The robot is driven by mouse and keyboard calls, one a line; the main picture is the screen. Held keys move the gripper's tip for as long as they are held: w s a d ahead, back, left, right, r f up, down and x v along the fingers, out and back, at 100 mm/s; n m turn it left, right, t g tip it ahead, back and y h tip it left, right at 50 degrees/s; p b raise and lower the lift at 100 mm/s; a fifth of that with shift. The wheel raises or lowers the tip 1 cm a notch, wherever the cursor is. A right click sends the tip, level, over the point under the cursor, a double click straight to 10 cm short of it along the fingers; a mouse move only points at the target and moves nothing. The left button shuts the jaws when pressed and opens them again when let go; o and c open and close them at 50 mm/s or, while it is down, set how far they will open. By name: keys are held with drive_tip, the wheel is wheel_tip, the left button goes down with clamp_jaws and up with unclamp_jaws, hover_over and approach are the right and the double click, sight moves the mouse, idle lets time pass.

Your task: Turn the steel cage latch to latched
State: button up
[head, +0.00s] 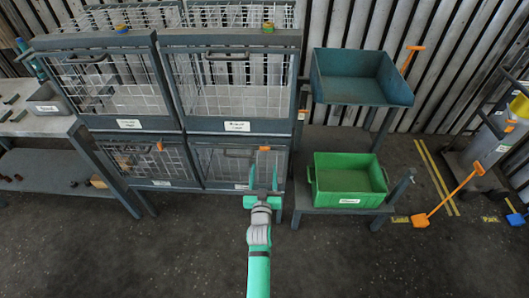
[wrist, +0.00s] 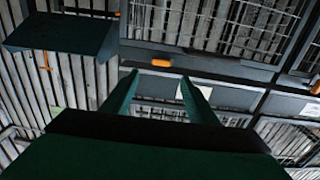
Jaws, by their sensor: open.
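The steel cage is a grey frame (head: 170,85) with wire-mesh doors. A small orange latch handle (head: 265,148) sits at the top of the lower right door. My gripper (head: 263,178) is open and empty, just below this handle in the head view. In the wrist view, the orange handle (wrist: 161,62) lies crosswise just past the tips of my gripper (wrist: 159,80), in line with the gap between them. I see no contact, and the depth between them is hard to tell. A second orange handle (head: 160,146) is on the lower left door.
A green bin (head: 347,180) stands on a low stand right of the cage, below a blue-grey tray (head: 360,80). A workbench (head: 45,122) adjoins the cage at left. The floor in front is clear.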

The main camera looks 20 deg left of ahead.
sight(265, 149)
drive_tip(key=shift+x, duration=3.85)
drive_tip(key=shift+a+x, duration=0.2)
drive_tip(key=shift+x, duration=0.8)
drive_tip(key=shift+w, duration=0.2)
drive_tip(key=shift+w, duration=0.1)
drive_tip(key=c, duration=1.1)
